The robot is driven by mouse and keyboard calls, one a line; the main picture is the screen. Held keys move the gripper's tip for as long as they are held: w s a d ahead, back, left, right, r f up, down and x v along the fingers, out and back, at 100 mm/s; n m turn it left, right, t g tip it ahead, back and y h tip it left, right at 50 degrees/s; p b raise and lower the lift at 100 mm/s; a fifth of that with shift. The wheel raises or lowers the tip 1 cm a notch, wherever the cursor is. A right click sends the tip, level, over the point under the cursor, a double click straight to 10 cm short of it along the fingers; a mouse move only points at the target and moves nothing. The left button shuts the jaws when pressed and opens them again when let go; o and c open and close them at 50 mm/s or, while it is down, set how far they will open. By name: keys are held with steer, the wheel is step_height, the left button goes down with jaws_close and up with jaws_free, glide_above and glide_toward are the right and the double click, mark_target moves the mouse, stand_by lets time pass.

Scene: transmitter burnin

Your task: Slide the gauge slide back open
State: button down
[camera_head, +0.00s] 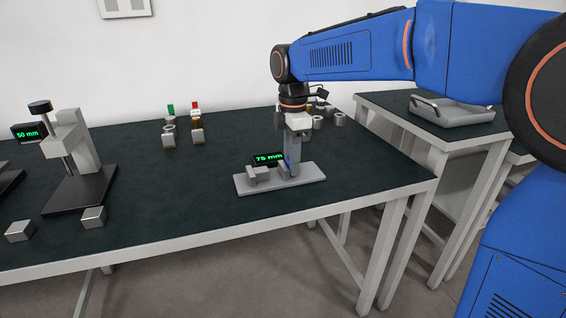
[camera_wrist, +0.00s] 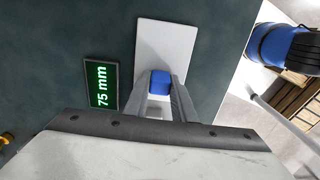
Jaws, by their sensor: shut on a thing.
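The gauge (camera_head: 310,174) is a light grey plate with a raised jaw block (camera_head: 258,173) and a display (camera_head: 268,158) reading 75 mm. It lies near the right front of the dark table. My gripper (camera_head: 290,166) points down over the plate's right half. In the wrist view, my gripper (camera_wrist: 161,92) has its fingers on either side of a blue slide handle (camera_wrist: 160,78) and is shut on it. The grey plate (camera_wrist: 166,40) extends beyond it, and the display (camera_wrist: 101,84) is beside it at the left. The slide's lower part is hidden by my fingers.
A stand gauge (camera_head: 80,185) reading 50 mm is at the left, with two metal blocks (camera_head: 93,217) in front. Several small parts (camera_head: 168,135) stand at the back. A grey tray (camera_head: 455,112) is on a side table at right. Dark tabletop left of the gauge is clear.

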steer(key=shift+d, duration=0.15)
steer(key=c, duration=1.5)
jaws_free()
steer(key=shift+w+d, duration=0.1)
step_height(320, 180, up, 18)
steer(key=shift+f, duration=0.25)
